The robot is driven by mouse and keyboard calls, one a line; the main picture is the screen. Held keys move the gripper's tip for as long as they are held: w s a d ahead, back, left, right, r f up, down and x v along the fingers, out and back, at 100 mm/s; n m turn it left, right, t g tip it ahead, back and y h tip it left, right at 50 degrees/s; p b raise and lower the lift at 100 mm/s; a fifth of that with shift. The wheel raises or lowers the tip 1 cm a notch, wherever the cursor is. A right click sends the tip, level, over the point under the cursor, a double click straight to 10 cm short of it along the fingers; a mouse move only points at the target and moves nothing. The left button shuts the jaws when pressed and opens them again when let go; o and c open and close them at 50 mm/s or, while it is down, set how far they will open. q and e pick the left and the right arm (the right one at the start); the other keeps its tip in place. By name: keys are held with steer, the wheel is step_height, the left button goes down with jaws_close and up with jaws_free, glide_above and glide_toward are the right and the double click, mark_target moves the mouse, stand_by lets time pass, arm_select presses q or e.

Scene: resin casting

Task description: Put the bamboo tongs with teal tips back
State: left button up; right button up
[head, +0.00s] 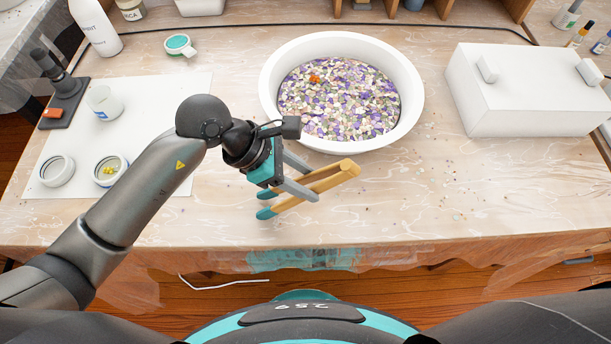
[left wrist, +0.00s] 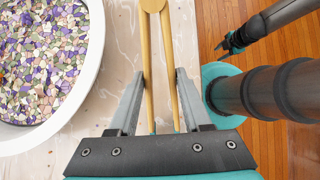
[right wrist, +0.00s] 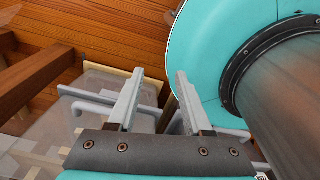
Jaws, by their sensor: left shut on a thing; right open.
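The bamboo tongs with teal tips (head: 330,180) are in my left gripper (head: 312,184), above the table in front of the white bowl. Their joined wooden end points to the upper right and their teal tips to the lower left in the head view. In the left wrist view the tongs (left wrist: 150,50) run between the fingers of my left gripper (left wrist: 160,100), which are shut on both arms. Their tips are mostly hidden there by the gripper body. My right gripper (right wrist: 155,100) is open and empty, low beside my base; it is not visible in the head view.
A white bowl (head: 270,85) of coloured chips, with a small orange thing (head: 315,79) among them, stands at the back centre. A white box (head: 520,105) stands right. A white mat (head: 60,140) at left carries jars and a cup. The table's front right is mostly clear.

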arm_select(q)
steer(key=shift+f, duration=0.15)
steer(key=o, duration=0.6)
arm_select(e)
steer(key=shift+w+d+f, duration=0.1)
steer(key=shift+w+d, duration=0.35)
steer(key=shift+d, duration=0.05)
arm_select(q)
steer(key=p+v, duration=0.1)
steer(key=v, duration=0.5)
steer(key=p+v, duration=0.1)
steer(key=v, duration=0.6)
steer(key=shift+d+r+p, duration=0.25)
steer(key=shift+p, duration=0.1)
arm_select(e)
steer(key=r, duration=0.1)
steer(key=s+a+r, duration=0.1)
steer(key=shift+a+r, duration=0.1)
steer(key=shift+r, duration=0.3)
arm_select(q)
steer(key=shift+s, duration=0.1)
